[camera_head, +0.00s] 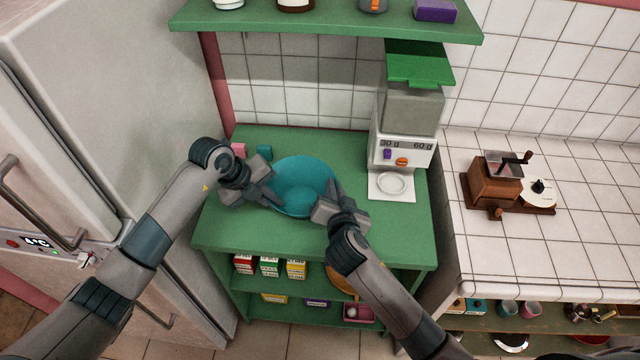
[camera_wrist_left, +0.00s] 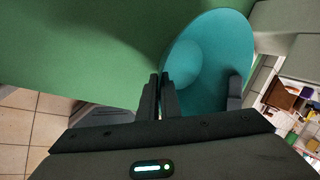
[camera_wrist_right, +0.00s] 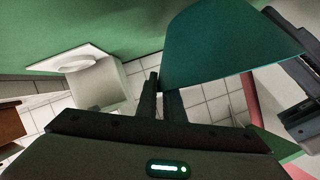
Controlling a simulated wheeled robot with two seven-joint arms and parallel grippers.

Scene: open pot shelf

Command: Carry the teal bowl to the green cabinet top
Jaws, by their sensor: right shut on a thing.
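The teal bowl (camera_head: 300,184) is over the green cabinet top (camera_head: 225,228) in the head view, near its middle. I cannot tell whether its base touches the top. My right gripper (camera_head: 328,198) is shut on the bowl's rim at its right front side; the bowl (camera_wrist_right: 225,50) shows between its fingers (camera_wrist_right: 162,85). My left gripper (camera_head: 268,192) is at the bowl's left side. In the left wrist view its fingers (camera_wrist_left: 161,85) are close together beside the rim of the bowl (camera_wrist_left: 205,70), with no rim clearly seen between them.
A green shelf (camera_head: 330,22) hangs above. A coffee grinder (camera_head: 500,180) stands on the tiled counter. The cabinet top's front strip is clear.

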